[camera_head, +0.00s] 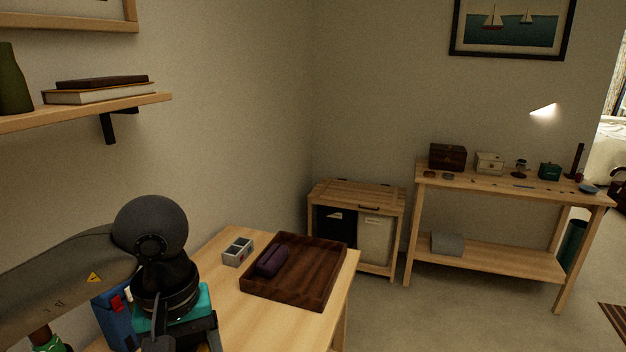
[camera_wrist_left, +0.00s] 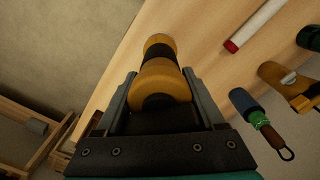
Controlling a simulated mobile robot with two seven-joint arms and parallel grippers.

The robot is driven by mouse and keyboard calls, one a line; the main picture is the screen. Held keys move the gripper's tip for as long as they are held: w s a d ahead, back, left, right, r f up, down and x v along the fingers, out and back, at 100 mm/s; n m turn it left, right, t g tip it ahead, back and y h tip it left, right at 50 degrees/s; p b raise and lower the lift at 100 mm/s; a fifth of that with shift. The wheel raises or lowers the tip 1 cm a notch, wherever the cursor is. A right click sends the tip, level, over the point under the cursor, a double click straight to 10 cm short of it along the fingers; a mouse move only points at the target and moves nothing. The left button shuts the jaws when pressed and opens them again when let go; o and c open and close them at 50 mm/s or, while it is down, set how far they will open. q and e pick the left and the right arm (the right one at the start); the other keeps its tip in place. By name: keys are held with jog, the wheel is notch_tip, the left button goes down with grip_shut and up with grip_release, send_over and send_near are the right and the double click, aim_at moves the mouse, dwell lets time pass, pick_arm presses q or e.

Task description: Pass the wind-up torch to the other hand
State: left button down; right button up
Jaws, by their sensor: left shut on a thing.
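The wind-up torch (camera_wrist_left: 162,78) is a yellow cylinder with black bands, seen end-on in the left wrist view. My left gripper (camera_wrist_left: 158,98) is shut on it, one finger on each side. It points over the wooden table, and I cannot tell its height above the top. In the head view my left gripper (camera_head: 188,336) is at the lower left, over the near part of the table, and its wrist hides most of the torch. My right gripper is in neither view.
A dark wooden tray (camera_head: 317,274) with a purple case (camera_head: 272,260) lies on the table (camera_head: 232,318), beside a small grey divided box (camera_head: 238,252). The wrist view shows a red-tipped white tube (camera_wrist_left: 262,22), a green-and-blue handled item (camera_wrist_left: 256,117) and another yellow tool (camera_wrist_left: 285,84).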

pick_arm(q)
jog(key=m, duration=0.3)
jog(key=s+m, duration=0.1)
jog(key=shift+s+d+f+m, duration=0.1)
jog(key=shift+d+f+m, duration=0.15)
jog(key=shift+m, duration=0.05)
